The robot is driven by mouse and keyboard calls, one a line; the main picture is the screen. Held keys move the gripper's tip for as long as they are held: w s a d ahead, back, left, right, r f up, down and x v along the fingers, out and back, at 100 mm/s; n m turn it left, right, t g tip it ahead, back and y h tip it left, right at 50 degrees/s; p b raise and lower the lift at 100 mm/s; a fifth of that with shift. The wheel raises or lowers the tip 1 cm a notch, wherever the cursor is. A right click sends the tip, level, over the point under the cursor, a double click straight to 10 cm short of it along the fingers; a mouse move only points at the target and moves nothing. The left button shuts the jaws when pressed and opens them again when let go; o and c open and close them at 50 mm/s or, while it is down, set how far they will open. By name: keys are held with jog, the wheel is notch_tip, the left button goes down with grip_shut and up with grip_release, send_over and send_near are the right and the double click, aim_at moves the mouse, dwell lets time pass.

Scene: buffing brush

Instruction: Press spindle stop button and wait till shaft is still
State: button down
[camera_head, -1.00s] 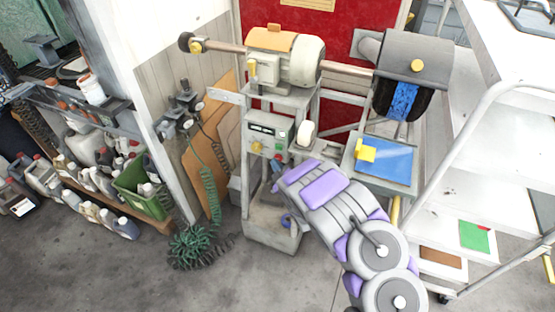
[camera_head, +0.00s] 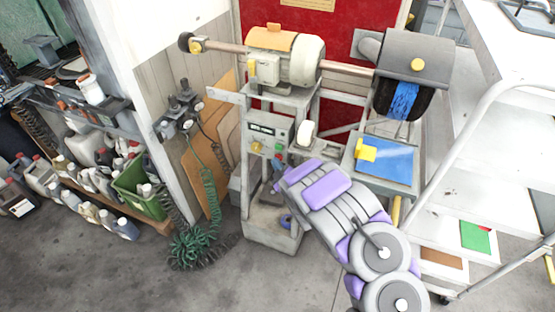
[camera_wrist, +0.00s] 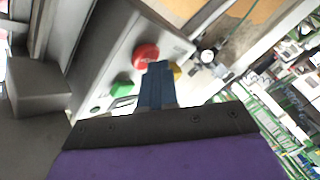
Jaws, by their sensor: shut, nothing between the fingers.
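In the wrist view, a round red button (camera_wrist: 145,55) stands on a pale control box, with a green button (camera_wrist: 122,88) below left and a yellow part (camera_wrist: 177,70) to the right. My gripper (camera_wrist: 157,70) is shut and empty. Its blue fingertips overlap the red button's lower right edge; I cannot tell whether they touch. In the head view, my gripper (camera_head: 277,172) is just below the control panel (camera_head: 266,130), and the red button is not clear. The spindle shaft (camera_head: 345,67) runs from the motor (camera_head: 300,62) to the blue brush (camera_head: 403,100); no spin can be judged.
A blue-topped tray (camera_head: 385,162) with a yellow block (camera_head: 365,150) sits right of the panel. A white rack (camera_head: 480,170) stands at far right. A green coiled hose (camera_head: 195,245) and a shelf of bottles lie left. Grey floor is open in front.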

jog(key=shift+s+a+p, duration=0.2)
jog(key=shift+s+p, duration=0.15)
jog(key=shift+s, duration=0.4)
jog(key=s+p, duration=0.1)
jog(key=s+a+p, duration=0.1)
jog(key=s, duration=0.1)
jog(key=s+p, duration=0.1)
jog(key=shift+s+a, duration=0.35)
jog(key=shift+a, duration=0.05)
dwell(0.4)
